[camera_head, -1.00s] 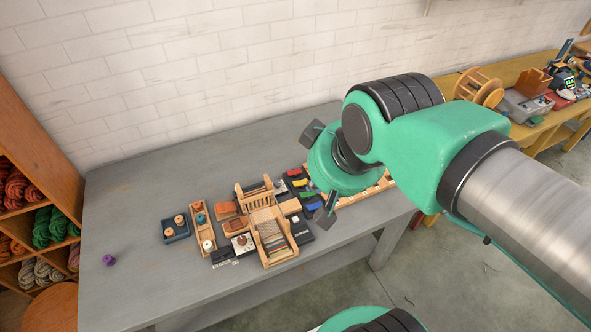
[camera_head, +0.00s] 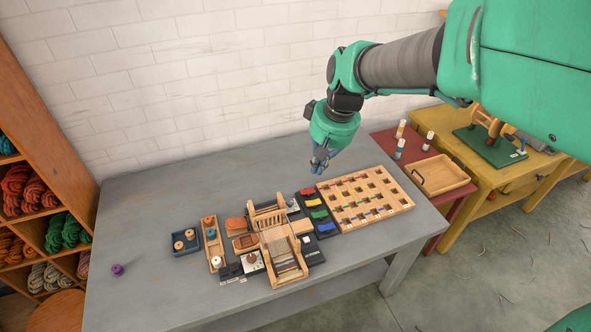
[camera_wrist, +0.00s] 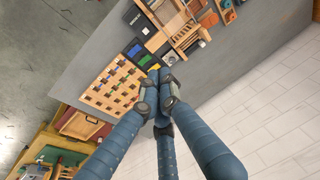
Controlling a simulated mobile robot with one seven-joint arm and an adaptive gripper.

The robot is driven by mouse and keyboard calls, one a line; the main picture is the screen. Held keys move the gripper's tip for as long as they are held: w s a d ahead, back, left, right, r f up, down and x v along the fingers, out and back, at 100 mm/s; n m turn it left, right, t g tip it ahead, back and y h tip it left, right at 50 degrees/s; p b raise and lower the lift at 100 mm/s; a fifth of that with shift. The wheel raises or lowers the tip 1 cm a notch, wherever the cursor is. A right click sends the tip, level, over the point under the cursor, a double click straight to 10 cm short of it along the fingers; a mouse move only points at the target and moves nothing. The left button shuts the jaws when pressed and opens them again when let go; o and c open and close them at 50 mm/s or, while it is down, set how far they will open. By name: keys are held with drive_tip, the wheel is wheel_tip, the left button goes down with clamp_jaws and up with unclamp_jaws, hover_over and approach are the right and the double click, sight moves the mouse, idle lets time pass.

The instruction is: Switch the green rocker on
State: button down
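The green rocker (camera_head: 318,214) is a small green piece on a dark base. It sits in a row with red, yellow and blue pieces, between the loom and the slotted wooden board. It also shows in the wrist view (camera_wrist: 144,60), just beyond my fingertips. My gripper (camera_head: 318,168) hangs above the table, behind and above this row, apart from it. In the wrist view its blue fingers (camera_wrist: 162,86) are drawn together, with nothing visible held between them. Whether the green rocker is on or off is too small to tell.
A small wooden loom (camera_head: 284,268) stands left of the row. The slotted board (camera_head: 398,197) lies to its right. Further left are a wooden tray (camera_head: 213,245) and a blue tray (camera_head: 180,250). A purple item (camera_head: 117,269) lies far left; the table around it is clear.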

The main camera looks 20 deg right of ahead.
drive_tip(key=g+y, duration=0.1)
hover_over(317, 215)
drive_tip(key=s+a, duration=0.2)
drive_tip(key=s, duration=0.3)
drive_tip(key=s+d+x, duration=0.1)
drive_tip(key=d+x, duration=0.1)
drive_tip(key=x, duration=0.9)
drive_tip(key=w+d+f, duration=0.2)
drive_tip(key=d+f, duration=0.1)
drive_tip(key=f, duration=0.4)
drive_tip(key=w+d+f+g+y, duration=0.1)
drive_tip(key=w+d+f, duration=0.2)
drive_tip(key=f, duration=0.4)
drive_tip(key=shift+d+f+y+b, duration=0.3)
drive_tip(key=shift+d+f+b, duration=0.1)
drive_tip(key=shift+d, duration=0.15)
drive_tip(key=b+x, duration=0.1)
drive_tip(key=x, duration=0.8)
drive_tip(key=b+x, duration=0.1)
drive_tip(key=x, duration=0.4)
drive_tip(key=shift+s+b, duration=0.3)
drive_tip(key=shift+s, duration=0.05)
drive_tip(key=shift+a, duration=0.1)
